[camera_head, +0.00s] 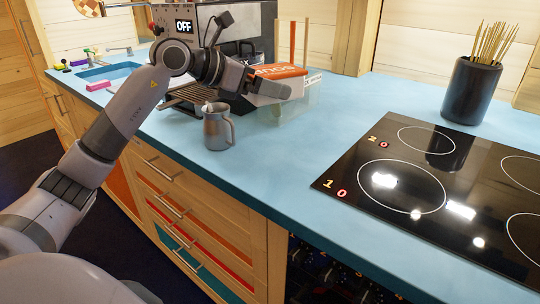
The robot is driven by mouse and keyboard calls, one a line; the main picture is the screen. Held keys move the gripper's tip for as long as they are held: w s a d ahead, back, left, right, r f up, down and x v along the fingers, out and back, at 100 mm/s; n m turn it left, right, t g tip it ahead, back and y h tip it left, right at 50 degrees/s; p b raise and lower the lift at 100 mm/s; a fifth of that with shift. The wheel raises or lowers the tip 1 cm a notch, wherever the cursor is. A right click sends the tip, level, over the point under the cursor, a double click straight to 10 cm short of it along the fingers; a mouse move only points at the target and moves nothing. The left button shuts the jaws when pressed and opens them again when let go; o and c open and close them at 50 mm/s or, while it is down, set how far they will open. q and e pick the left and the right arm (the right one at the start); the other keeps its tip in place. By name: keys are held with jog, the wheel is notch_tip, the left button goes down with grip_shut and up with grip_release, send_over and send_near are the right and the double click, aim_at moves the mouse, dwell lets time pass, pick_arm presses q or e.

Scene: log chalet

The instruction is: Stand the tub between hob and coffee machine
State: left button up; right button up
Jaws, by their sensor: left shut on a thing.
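An orange and white package with lettering (284,72), which appears to be the tub, shows tilted behind my left gripper (268,88). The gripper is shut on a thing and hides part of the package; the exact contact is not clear. The coffee machine (184,27), with an "OFF" display, stands behind my left arm, which covers part of it. The black hob (345,181) is set in the blue worktop at the right. Worktop lies bare between the hob and the package. My right gripper is not in view.
A metal jug (217,130) stands near the front edge, below my left gripper. A clear holder (298,108) with upright wooden sticks is by the package. A dark pot of thin sticks (472,92) stands behind the hob. A sink (110,72) is at the left.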

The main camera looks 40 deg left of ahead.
pick_arm(q)
send_over(266, 164)
notch_tip(266, 164, down, 11)
jog(key=shift+r+b, duration=0.2)
jog(key=shift+b, duration=0.25)
jog(key=shift+f, duration=2.75)
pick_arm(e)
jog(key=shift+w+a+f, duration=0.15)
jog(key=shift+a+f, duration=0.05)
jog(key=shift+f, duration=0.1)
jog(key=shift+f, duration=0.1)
pick_arm(q)
jog(key=o, duration=1.1)
jog(key=shift+f+b, duration=0.2)
jog(key=shift+b, duration=0.1)
jog(key=shift+r, duration=0.1)
jog(key=shift+b+v, duration=0.75)
jog(key=shift+v, duration=5.25)
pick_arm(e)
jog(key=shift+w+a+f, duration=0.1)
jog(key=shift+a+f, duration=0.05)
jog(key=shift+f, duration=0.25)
